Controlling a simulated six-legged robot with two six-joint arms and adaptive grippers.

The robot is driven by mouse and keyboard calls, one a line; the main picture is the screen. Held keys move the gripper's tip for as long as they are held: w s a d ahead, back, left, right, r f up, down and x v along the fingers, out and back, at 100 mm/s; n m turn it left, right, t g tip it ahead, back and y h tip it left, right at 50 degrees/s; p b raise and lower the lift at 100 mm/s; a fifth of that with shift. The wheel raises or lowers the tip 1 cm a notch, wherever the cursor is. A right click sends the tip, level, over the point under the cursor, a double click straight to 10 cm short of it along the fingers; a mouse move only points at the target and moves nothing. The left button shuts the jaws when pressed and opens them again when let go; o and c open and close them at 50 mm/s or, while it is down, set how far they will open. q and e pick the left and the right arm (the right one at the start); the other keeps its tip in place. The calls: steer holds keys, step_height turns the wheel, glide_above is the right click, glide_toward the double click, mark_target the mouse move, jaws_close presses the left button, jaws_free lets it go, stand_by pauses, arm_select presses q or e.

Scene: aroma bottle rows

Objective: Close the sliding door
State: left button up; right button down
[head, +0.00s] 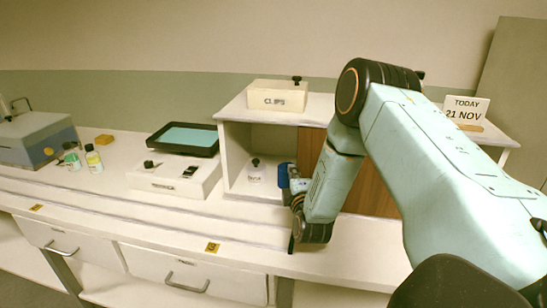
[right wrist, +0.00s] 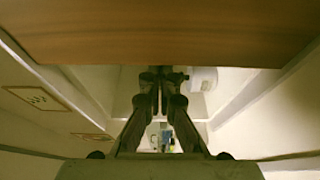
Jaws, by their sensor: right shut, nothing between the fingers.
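The brown sliding door (head: 311,150) covers the right part of the white cabinet (head: 228,160), and the left part stands open. My right arm hides much of the door. In the right wrist view the door (right wrist: 165,32) spans the top of the picture as a wood panel. My right gripper (right wrist: 155,78) is shut and empty, with its fingertips just below the door panel's edge in that view. I cannot tell whether they touch it. In the head view the gripper is at the cabinet's front, beside the open part, mostly hidden by my wrist. My left gripper is not in view.
A small bottle (head: 256,170) stands inside the open part. A box marked CLIPS (head: 277,96) sits on top. Left of the cabinet are a white box (head: 168,180), a dark tray (head: 184,138) and bottles (head: 93,158). A date sign (head: 467,109) stands at right.

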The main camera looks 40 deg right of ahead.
mark_target(369, 180)
steer(key=s+d+p, duration=0.9)
steer(key=s+d, duration=0.1)
steer(key=s, duration=0.1)
steer(key=shift+s, duration=0.35)
steer(key=shift+s+d, duration=0.1)
steer(key=shift+d, duration=0.05)
